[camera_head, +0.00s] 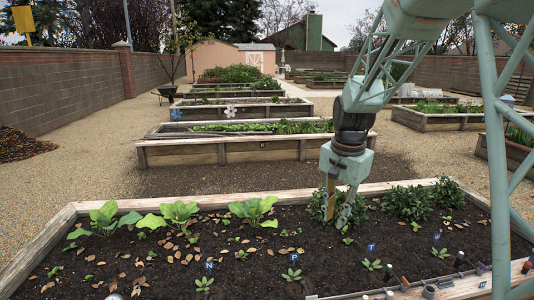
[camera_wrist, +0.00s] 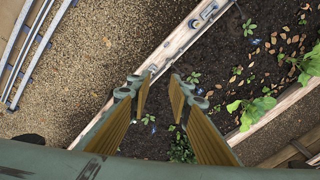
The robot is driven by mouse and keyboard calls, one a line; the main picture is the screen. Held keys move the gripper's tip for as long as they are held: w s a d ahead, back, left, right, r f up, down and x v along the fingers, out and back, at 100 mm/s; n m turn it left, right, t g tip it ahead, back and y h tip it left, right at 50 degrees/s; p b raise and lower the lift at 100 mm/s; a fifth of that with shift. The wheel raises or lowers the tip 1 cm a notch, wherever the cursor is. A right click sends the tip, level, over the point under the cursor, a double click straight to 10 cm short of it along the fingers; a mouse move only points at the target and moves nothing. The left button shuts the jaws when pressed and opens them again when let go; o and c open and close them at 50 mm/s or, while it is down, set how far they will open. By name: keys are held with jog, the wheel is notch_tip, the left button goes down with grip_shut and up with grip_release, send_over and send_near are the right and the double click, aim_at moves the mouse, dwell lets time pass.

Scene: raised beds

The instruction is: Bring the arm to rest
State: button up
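My gripper (camera_head: 338,212) hangs from my green arm, pointing down over the near raised bed (camera_head: 75,230), in front of the leafy plants at its back right. In the wrist view my gripper (camera_wrist: 156,84) has its two yellow-brown fingers apart with nothing between them. Dark soil and the bed's wooden edge (camera_wrist: 170,50) lie beyond the fingertips. How high the tips are above the soil is hard to tell.
The near bed holds large-leaved seedlings (camera_head: 255,209), bushy plants (camera_head: 408,202), small seedlings and blue markers (camera_head: 294,258). Small items such as a dark cylinder (camera_head: 460,258) are at its front right. More beds (camera_head: 250,150) stand behind. Gravel paths (camera_head: 95,160) are open at left.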

jog(key=s+r+n+t, duration=0.1)
jog(key=s+r+n, duration=0.1)
jog(key=s+r, duration=0.7)
jog(key=s+r+n, duration=0.2)
jog(key=s+r, duration=0.3)
jog(key=s, duration=0.7)
jog(key=s+n+t, duration=0.1)
jog(key=s+n, duration=0.4)
jog(key=s, duration=1.9)
jog(key=shift+s+r, duration=0.25)
jog(key=shift+r, duration=0.15)
jog(key=shift+d, duration=0.15)
